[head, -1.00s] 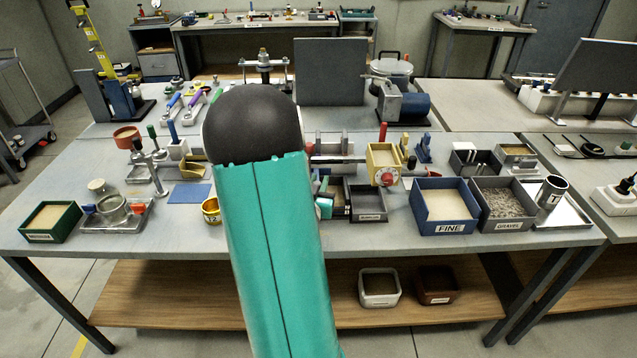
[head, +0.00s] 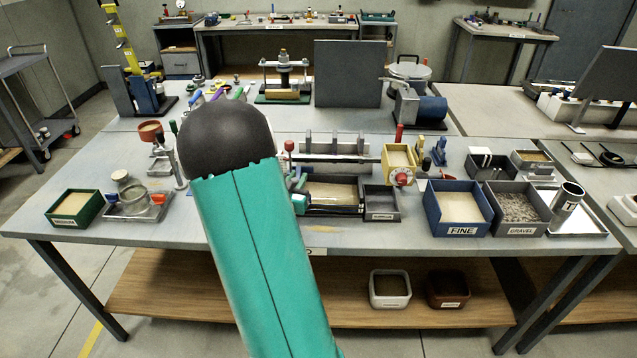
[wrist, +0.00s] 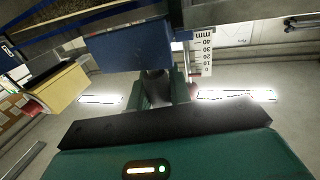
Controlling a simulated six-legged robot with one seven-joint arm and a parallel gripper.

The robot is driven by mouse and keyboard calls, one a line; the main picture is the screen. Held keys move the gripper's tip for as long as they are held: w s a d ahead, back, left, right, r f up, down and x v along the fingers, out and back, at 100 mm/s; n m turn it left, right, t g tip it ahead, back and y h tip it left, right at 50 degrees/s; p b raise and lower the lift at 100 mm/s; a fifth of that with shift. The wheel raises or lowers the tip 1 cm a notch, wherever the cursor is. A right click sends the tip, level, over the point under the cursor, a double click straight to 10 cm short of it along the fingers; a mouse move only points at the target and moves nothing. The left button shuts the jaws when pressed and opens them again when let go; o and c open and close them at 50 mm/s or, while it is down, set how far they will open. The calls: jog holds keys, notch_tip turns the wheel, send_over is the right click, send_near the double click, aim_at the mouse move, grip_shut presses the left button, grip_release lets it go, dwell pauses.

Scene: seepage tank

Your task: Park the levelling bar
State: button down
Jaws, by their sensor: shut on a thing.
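My gripper (wrist: 158,88) is shut on a blue block (wrist: 130,45) in the wrist view, which seems to be the grip of the levelling bar. The rest of the bar cannot be made out clearly. In the head view my teal gripper (head: 298,192) is low at the left end of the sand-filled tank (head: 345,211), mostly hidden behind my arm. I cannot tell whether the bar touches the tank. A white millimetre scale (wrist: 206,55) stands just right of the blue block in the wrist view.
A grey compartment (head: 381,216) adjoins the tank's right side. A yellow box (head: 399,162) with a red knob stands behind it. The blue FINE bin (head: 461,231) and GRAVEL bin (head: 521,230) are to the right. A green tray (head: 75,223) is at far left.

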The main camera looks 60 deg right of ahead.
jog(key=w+a, duration=0.5)
jog(key=w, duration=0.4)
jog(key=shift+w, duration=0.4)
jog(key=c, duration=1.3)
grip_release()
jog(key=shift+w, duration=0.2)
jog(key=v, duration=1.3)
jog(key=shift+s+a, duration=0.35)
jog(key=shift+w, duration=0.1)
